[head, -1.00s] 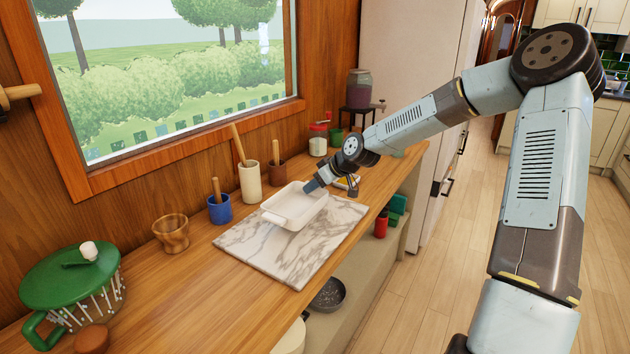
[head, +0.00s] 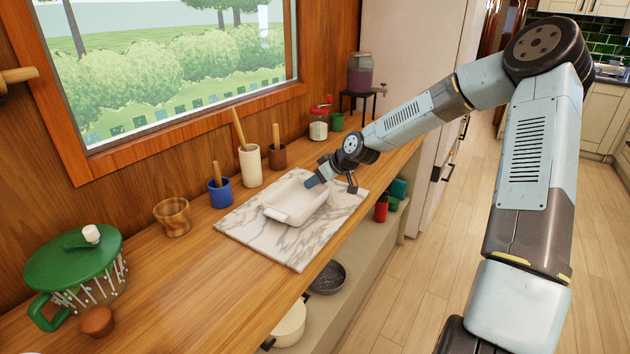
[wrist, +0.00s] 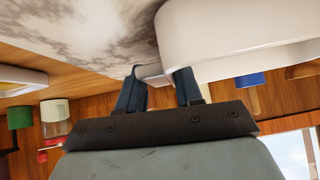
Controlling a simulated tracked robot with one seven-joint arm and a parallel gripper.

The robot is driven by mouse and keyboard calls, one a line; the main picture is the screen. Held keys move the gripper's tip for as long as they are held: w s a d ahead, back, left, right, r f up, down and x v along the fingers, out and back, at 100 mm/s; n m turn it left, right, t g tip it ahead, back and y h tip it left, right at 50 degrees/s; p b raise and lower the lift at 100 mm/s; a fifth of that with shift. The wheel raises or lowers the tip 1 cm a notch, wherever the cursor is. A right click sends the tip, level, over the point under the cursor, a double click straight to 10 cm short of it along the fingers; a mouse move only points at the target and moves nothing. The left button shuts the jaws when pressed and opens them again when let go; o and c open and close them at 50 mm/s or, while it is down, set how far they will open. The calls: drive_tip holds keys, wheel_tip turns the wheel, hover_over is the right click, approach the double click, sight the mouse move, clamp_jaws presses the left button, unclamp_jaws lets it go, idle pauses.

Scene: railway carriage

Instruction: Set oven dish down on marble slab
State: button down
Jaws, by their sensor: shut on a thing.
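The white oven dish (head: 296,203) is over the marble slab (head: 262,239) on the wooden counter, and it also shows in the wrist view (wrist: 225,30). It looks about level. I cannot tell for sure whether its base touches the slab (wrist: 75,25). My gripper (head: 318,177) is at the dish's far right end. In the wrist view my gripper (wrist: 158,80) has its two blue fingers shut on the dish's end handle (wrist: 153,72). The dish hides part of the slab.
A blue pot (head: 220,192), a cream pot (head: 250,165) and a brown pot (head: 277,156) with wooden handles stand along the wall. A wooden cup (head: 173,217) and a green lidded pot (head: 75,265) stand at left. Bare counter (head: 215,285) lies in front.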

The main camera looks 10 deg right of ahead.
drive_tip(key=shift+f, duration=0.1)
drive_tip(key=c, duration=0.7)
unclamp_jaws()
drive_tip(key=shift+o, duration=0.2)
drive_tip(key=v, duration=1.3)
drive_tip(key=shift+s+d, duration=0.25)
clamp_jaws()
idle(1.1)
